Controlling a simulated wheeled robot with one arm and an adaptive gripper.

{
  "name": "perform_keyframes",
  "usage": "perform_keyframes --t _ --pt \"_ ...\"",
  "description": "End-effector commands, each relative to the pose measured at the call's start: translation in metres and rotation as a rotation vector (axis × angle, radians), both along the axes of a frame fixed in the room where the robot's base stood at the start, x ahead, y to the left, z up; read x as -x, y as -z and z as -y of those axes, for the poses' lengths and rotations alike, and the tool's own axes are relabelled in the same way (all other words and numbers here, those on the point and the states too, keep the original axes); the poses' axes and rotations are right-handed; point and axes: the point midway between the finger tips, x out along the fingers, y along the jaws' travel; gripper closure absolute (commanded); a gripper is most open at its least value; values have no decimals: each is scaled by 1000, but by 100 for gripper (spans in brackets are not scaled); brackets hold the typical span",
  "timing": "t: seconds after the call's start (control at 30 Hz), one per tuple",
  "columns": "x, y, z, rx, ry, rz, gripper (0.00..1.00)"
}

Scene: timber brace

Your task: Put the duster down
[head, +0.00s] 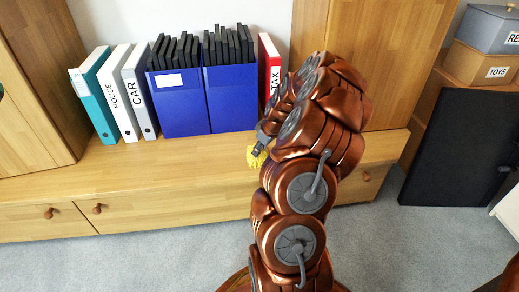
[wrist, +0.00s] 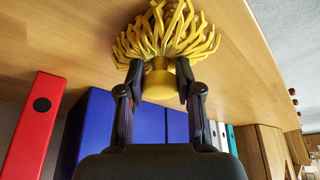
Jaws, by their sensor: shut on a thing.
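The yellow duster (wrist: 165,35) has many stiff bristles and a short yellow base. My gripper (wrist: 160,85) is shut on that base, with one finger on each side, in the wrist view. In the head view the duster (head: 256,157) shows as a small yellow patch at my gripper (head: 260,148), over the wooden cabinet top (head: 190,160). The bristles point away from my gripper, close to the wood surface. I cannot tell whether they touch it. My arm hides part of the cabinet top.
Blue file boxes (head: 180,103) stand at the back of the cabinet top. Binders marked HOUSE (head: 119,93) and CAR (head: 140,92) and a teal binder (head: 94,95) stand left of them. A red TAX binder (head: 268,68) stands right. The wood in front of the binders is clear.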

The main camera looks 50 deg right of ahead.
Motion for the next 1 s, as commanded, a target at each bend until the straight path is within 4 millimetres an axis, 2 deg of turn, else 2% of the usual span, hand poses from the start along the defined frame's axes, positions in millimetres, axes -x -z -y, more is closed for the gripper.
perform_keyframes --t 0.1,0.13,0.33,0.73,1.0 --pt "0 3 0 0 0 0 100" --pt "0 3 0 0 0 0 63" --pt "0 2 0 0 0 0 42" --pt "0 0 0 0 0 0 41" --pt "9 -27 1 1 0 1 41"
